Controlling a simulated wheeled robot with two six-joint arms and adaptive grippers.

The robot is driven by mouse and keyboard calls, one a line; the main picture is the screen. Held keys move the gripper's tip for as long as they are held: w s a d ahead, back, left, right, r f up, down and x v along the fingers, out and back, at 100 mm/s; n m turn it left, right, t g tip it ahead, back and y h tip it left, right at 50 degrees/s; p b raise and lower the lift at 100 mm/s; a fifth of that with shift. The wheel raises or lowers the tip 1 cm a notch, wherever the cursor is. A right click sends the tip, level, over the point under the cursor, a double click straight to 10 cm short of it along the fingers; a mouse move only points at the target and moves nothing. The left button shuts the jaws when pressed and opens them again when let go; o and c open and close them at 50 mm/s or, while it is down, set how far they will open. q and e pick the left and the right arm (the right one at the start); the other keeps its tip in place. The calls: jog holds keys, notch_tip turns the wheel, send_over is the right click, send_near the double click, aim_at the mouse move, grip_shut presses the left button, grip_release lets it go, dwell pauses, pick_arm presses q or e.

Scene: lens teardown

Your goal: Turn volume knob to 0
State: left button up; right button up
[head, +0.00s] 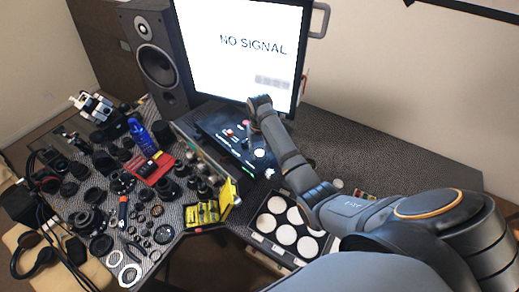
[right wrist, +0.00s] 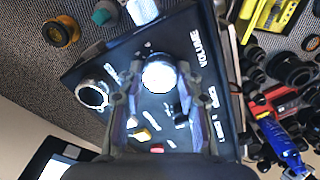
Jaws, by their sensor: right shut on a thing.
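The volume knob (right wrist: 159,74) is a bright white round cap on a dark control panel (right wrist: 205,45), beside the printed word VOLUME. In the right wrist view my right gripper (right wrist: 156,82) has one finger on each side of the knob and is shut on it. In the head view the right gripper (head: 253,128) reaches down over the dark panel (head: 217,125) in front of the monitor. I cannot make out the knob's pointer or its scale. My left gripper is not in view.
Another round knob (right wrist: 92,94) sits close by on the panel. A monitor (head: 243,50) reading NO SIGNAL and a speaker (head: 157,60) stand behind. Lens parts crowd the left; a yellow box (head: 207,212) and a tray of white discs (head: 265,240) lie in front. The table's right is mostly clear.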

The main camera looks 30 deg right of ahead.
jog(key=n+p, duration=0.2)
jog(key=shift+r+p, duration=0.3)
jog(key=shift+p, duration=0.05)
jog(key=shift+f+n+p, duration=0.1)
jog(key=shift+n+p, duration=0.4)
jog(key=shift+n, duration=0.6)
jog(key=shift+f+n, duration=0.1)
jog(key=shift+n, duration=0.9)
jog(key=n, duration=1)
jog(key=shift+n, duration=2.1)
jog(key=shift+w, duration=0.1)
